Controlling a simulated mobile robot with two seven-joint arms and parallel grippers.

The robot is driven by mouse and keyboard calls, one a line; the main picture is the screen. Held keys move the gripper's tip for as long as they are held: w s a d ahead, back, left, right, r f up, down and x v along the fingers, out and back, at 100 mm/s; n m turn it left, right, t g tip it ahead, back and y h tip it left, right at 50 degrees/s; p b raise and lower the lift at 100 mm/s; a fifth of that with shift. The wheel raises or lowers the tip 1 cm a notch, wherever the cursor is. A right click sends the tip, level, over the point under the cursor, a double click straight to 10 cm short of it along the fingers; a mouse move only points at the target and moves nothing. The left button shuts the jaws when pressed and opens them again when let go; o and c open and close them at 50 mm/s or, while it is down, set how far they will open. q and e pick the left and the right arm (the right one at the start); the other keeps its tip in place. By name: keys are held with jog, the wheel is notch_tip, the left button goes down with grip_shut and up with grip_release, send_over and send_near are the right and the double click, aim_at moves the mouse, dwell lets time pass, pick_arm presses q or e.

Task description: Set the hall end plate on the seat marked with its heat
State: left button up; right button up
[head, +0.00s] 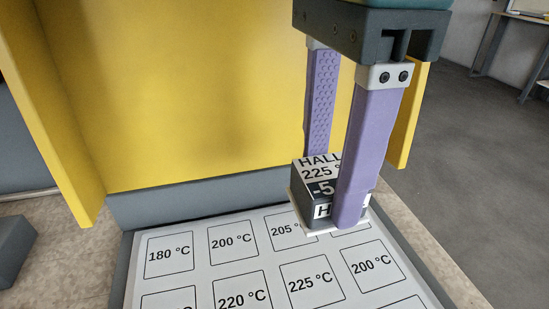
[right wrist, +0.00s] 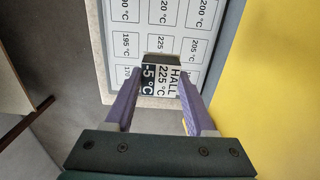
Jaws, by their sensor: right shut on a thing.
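The hall end plate (head: 317,171) is a small block with a white and black label reading HALL, 225 °C and -5. My right gripper (head: 333,190) is shut on it, one purple finger on each side. It holds the plate over the back right of the white seat board (head: 201,256). In the right wrist view the plate (right wrist: 160,78) sits between the fingertips. A seat marked 225 °C (head: 310,284) shows empty in front of the plate in the head view. The plate hides part of the back row. My left gripper is out of view.
Other visible seats, marked 180 °C (head: 168,256), 200 °C (head: 233,243) and 220 °C (head: 242,300), look empty. A grey rim (head: 200,206) borders the board. A yellow panel (head: 200,90) stands upright close behind it, with yellow side walls. Grey floor lies open at right.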

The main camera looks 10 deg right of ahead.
notch_tip(320, 180, down, 12)
jog(key=shift+r, duration=0.1)
dwell(0.4)
jog(key=shift+f+b, duration=0.25)
jog(key=shift+b, duration=0.15)
jog(key=o, duration=1.3)
jog(key=shift+o, duration=0.2)
notch_tip(320, 180, up, 12)
jog(key=shift+r, duration=0.25)
